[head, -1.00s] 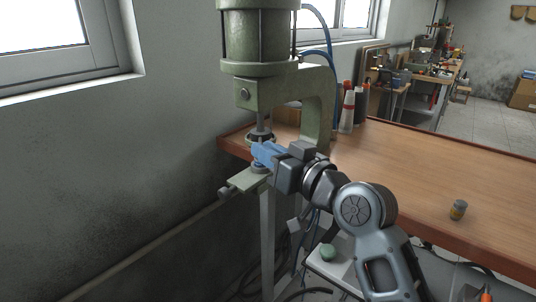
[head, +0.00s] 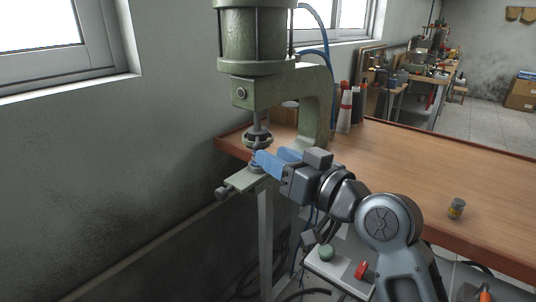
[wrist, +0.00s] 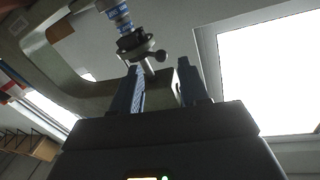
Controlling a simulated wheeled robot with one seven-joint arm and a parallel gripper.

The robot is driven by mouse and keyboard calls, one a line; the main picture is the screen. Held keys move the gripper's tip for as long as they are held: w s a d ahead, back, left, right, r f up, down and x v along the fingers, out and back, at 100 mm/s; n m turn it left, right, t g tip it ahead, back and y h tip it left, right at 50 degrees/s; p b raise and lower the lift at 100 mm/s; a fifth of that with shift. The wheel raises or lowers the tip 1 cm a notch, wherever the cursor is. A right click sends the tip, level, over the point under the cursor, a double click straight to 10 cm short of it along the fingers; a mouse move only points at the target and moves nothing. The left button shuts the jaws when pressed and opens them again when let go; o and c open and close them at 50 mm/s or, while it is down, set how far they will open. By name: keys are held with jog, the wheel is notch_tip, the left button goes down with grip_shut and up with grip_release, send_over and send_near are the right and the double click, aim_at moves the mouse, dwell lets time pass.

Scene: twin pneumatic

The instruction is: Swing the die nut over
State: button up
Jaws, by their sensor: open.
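A green pneumatic press (head: 262,88) stands at the bench corner. My gripper (head: 266,157) has blue fingers and is open, just below and right of the collar. In the wrist view (wrist: 160,68) the fingers stand apart with nothing clearly held between them.
The press's C-shaped frame (head: 318,105) rises behind my gripper. The wooden bench (head: 400,175) has a small jar (head: 456,208) at right and bottles (head: 345,110) at the back. A control box with a green button (head: 326,252) and a red button (head: 361,270) is below.

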jog(key=shift+v, duration=2.05)
jog(key=s+d+f+m+t+h, duration=0.1)
jog(key=s+d+f+m+h, duration=0.3)
jog(key=s+f, duration=0.55)
jog(key=s+d+f+m+t+h, duration=0.1)
jog(key=s+d+f+m+h, duration=0.25)
jog(key=s+f, duration=0.6)
jog(key=s+d+r+n+h, duration=0.1)
jog(key=s+d+r, duration=0.1)
jog(key=s, duration=1)
jog(key=s+d+r+n+g+h+p, duration=0.1)
jog(key=s+d, duration=0.4)
jog(key=s, duration=0.7)
jog(key=shift+s+r+h, duration=0.3)
jog(key=shift+r+h, duration=0.45)
